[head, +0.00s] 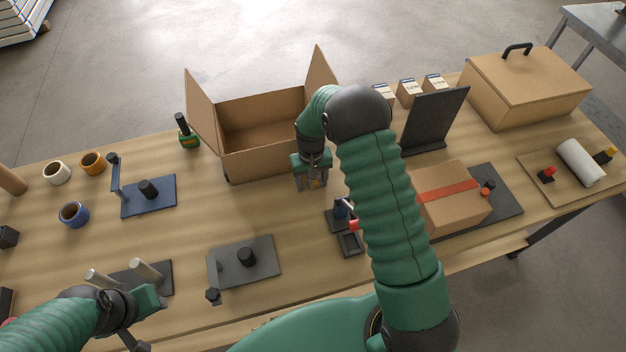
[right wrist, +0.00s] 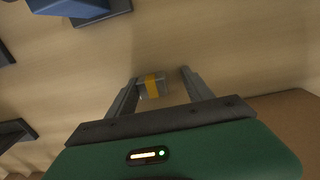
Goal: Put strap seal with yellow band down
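The strap seal with yellow band (right wrist: 152,86) is a small grey piece with a yellow stripe. In the right wrist view it lies on the wooden table between the fingers of my right gripper (right wrist: 158,92), nearer the left finger, with a gap to the right finger. In the head view my right gripper (head: 312,184) is low over the table just in front of the open cardboard box (head: 262,165), and a bit of yellow shows at its fingers. My left gripper (head: 142,318) is at the lower left; its fingers are not clear.
A dark fixture (head: 347,243) stands right of my right gripper, partly behind my arm. A grey plate with a knob (head: 270,262) is nearer me. A taped carton (head: 449,198) and a black panel (head: 432,120) stand to the right. Bare table lies left of the gripper.

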